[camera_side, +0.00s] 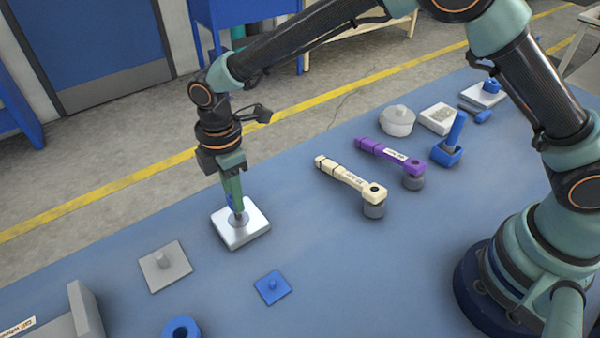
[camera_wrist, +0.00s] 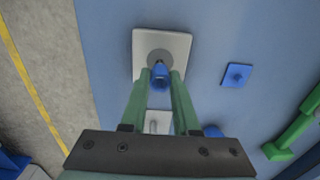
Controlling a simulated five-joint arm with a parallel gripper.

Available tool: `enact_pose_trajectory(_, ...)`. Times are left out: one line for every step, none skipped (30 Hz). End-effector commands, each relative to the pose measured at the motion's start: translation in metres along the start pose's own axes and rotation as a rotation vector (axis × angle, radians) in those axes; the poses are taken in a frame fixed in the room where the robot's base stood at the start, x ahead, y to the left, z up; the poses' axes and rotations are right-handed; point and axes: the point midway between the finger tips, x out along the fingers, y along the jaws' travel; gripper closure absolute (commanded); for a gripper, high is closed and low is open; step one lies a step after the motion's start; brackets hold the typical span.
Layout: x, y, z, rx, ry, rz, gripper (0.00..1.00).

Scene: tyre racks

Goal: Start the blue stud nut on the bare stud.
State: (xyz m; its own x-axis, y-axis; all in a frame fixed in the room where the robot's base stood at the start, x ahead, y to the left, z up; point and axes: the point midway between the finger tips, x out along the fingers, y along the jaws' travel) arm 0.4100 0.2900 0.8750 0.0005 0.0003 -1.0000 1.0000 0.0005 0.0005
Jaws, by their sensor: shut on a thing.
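My gripper (camera_side: 236,207) is shut on the blue stud nut, which shows between the fingertips in the wrist view (camera_wrist: 159,79) and as a small blue patch in the side view (camera_side: 229,201). The fingers point down over a white square plate (camera_side: 251,232), also in the wrist view (camera_wrist: 178,45). A stud (camera_wrist: 159,64) rises from a grey round seat on this plate. The nut is at or just over the stud's tip; whether they touch I cannot tell. The fingers partly hide the stud in the side view.
A grey plate with a stub (camera_side: 165,266) and a blue plate with a stub (camera_side: 272,288) lie nearby. A blue ring (camera_side: 181,328) is at the front edge. Cream (camera_side: 347,180) and purple (camera_side: 390,156) wrenches lie right. Table between them is clear.

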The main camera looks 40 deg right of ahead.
Motion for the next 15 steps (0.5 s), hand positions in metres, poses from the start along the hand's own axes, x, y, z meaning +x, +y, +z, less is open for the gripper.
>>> enact_pose_trajectory(0.002, 0.000, 0.000, 0.000, 0.000, -0.001, 1.00)
enact_pose_trajectory(0.003, 0.000, 0.000, 0.000, 0.000, -0.001, 1.00)
enact_pose_trajectory(0.004, 0.000, 0.000, 0.000, 0.000, -0.001, 1.00)
enact_pose_trajectory(0.004, 0.000, 0.000, 0.000, -0.001, -0.001, 1.00)
enact_pose_trajectory(0.005, 0.000, 0.000, 0.000, -0.001, -0.001, 1.00)
enact_pose_trajectory(0.006, 0.000, 0.000, 0.000, -0.001, -0.001, 1.00)
enact_pose_trajectory(0.007, 0.000, 0.000, 0.000, -0.001, -0.001, 1.00)
enact_pose_trajectory(0.008, 0.000, 0.000, 0.000, -0.001, -0.001, 1.00)
enact_pose_trajectory(0.009, 0.000, 0.000, 0.000, -0.001, -0.001, 1.00)
enact_pose_trajectory(0.010, 0.000, 0.000, 0.000, -0.001, -0.001, 1.00)
enact_pose_trajectory(0.010, 0.000, 0.000, 0.000, -0.001, -0.001, 1.00)
enact_pose_trajectory(0.012, 0.000, 0.000, 0.000, -0.001, -0.001, 1.00)
enact_pose_trajectory(0.013, 0.000, 0.000, 0.000, 0.000, -0.001, 1.00)
enact_pose_trajectory(0.013, 0.000, 0.000, 0.000, 0.000, -0.001, 1.00)
enact_pose_trajectory(0.014, 0.000, 0.000, 0.000, 0.000, -0.001, 1.00)
